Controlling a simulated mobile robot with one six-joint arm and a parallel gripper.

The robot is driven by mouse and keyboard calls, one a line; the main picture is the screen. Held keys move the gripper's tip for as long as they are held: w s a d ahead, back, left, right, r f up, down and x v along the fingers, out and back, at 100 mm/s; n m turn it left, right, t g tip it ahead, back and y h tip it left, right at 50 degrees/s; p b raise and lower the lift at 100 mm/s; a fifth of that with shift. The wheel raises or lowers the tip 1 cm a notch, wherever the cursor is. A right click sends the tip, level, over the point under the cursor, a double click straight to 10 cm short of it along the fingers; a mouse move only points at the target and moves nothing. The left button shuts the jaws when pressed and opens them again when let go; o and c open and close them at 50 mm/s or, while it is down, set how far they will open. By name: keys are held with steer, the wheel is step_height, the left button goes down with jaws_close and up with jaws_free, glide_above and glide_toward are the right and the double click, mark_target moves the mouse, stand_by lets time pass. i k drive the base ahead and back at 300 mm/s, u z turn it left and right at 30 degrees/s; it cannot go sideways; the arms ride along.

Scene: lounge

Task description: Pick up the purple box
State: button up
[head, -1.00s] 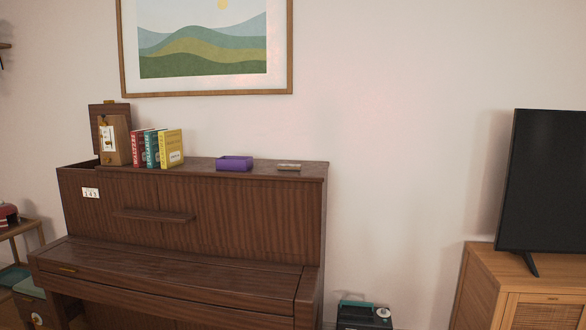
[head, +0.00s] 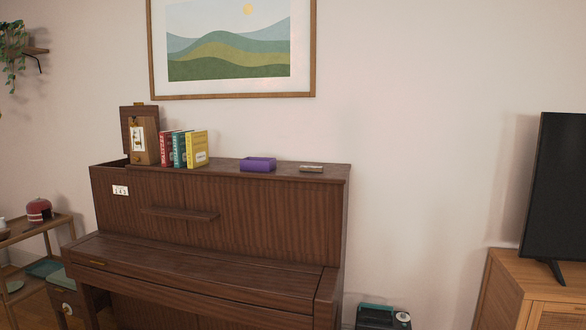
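The purple box (head: 258,165) is a small, low, open-topped box. It sits on top of the dark brown upright piano (head: 220,203), right of the middle of its lid. Its inside is mostly hidden from this angle. Several books with red, teal and yellow covers (head: 184,149) stand to its left, apart from it. A small flat light-topped item (head: 311,168) lies to its right. My gripper is not in view.
A wooden clock-like case (head: 144,140) stands at the piano's left end. A shelf cart (head: 37,229) is at left, with a green-lidded bin (head: 62,283) beside it. A wooden cabinet (head: 530,290) with a television (head: 557,190) is at right. A dark case (head: 381,317) sits right of the piano.

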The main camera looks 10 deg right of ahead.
mark_target(266, 164)
steer(key=i, duration=0.9)
steer(key=z, duration=0.1)
steer(key=k, duration=0.9)
steer(key=u, duration=0.25)
steer(key=i, duration=0.35)
steer(key=z, duration=0.15)
